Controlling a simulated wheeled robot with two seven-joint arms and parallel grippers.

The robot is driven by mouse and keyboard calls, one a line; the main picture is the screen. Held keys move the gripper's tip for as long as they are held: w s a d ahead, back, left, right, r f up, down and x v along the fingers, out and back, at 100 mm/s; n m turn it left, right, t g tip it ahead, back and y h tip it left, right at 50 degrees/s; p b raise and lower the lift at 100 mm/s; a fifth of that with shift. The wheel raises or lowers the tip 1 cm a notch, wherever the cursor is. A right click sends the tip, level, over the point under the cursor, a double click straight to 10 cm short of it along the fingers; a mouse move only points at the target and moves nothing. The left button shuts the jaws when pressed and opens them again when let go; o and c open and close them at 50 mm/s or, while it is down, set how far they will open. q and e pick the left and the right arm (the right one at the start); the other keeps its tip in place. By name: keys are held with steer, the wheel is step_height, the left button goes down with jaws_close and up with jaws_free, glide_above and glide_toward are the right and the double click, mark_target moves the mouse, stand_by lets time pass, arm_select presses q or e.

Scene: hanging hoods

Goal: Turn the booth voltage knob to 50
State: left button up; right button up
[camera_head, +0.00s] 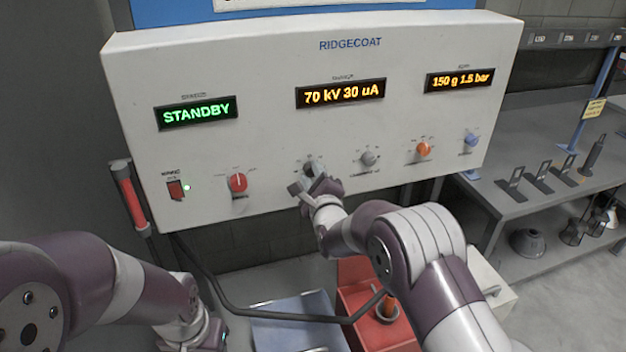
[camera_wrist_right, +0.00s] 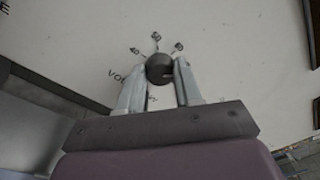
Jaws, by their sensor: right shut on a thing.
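The booth voltage knob is a dark round knob on the white control panel (camera_head: 270,60). In the right wrist view the knob (camera_wrist_right: 160,68) sits between the two grey fingers of my right gripper (camera_wrist_right: 159,80), with printed marks fanned above it. In the head view my right gripper (camera_head: 311,183) is at the panel, shut on the knob and partly covering it. The amber display (camera_head: 341,93) above reads 70 kV 30 uA. My left arm reaches in at the lower left; its gripper fingers are out of sight.
A red knob (camera_head: 238,183) is left of the voltage knob; a grey knob (camera_head: 368,158), an orange knob (camera_head: 424,149) and a blue knob (camera_head: 471,140) are to the right. The green display (camera_head: 197,112) reads STANDBY. A red bin (camera_head: 362,300) stands below the panel.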

steer(key=n+b, duration=0.3)
steer(key=b, duration=0.1)
steer(key=f+n+b, duration=0.1)
steer(key=n+b, duration=0.2)
steer(key=b, duration=0.2)
steer(key=shift+f, duration=0.1)
steer(key=n+y+b, duration=0.1)
steer(key=n+b, duration=0.6)
steer(key=b, duration=0.1)
steer(key=shift+d+n+b, duration=0.1)
steer(key=shift+n+b, duration=0.2)
steer(key=shift+b, duration=0.1)
steer(key=n+b, duration=0.2)
steer(key=n, duration=0.1)
steer(key=shift+n+y, duration=0.3)
steer(key=shift+y, duration=0.1)
steer(key=shift+r+n+b, duration=0.2)
steer(key=shift+n+b, duration=0.75)
steer(key=shift+n, duration=0.65)
steer(key=o, duration=1)
steer(key=shift+r, duration=0.1)
steer(key=shift+o, duration=0.2)
steer(key=shift+d, duration=0.1)
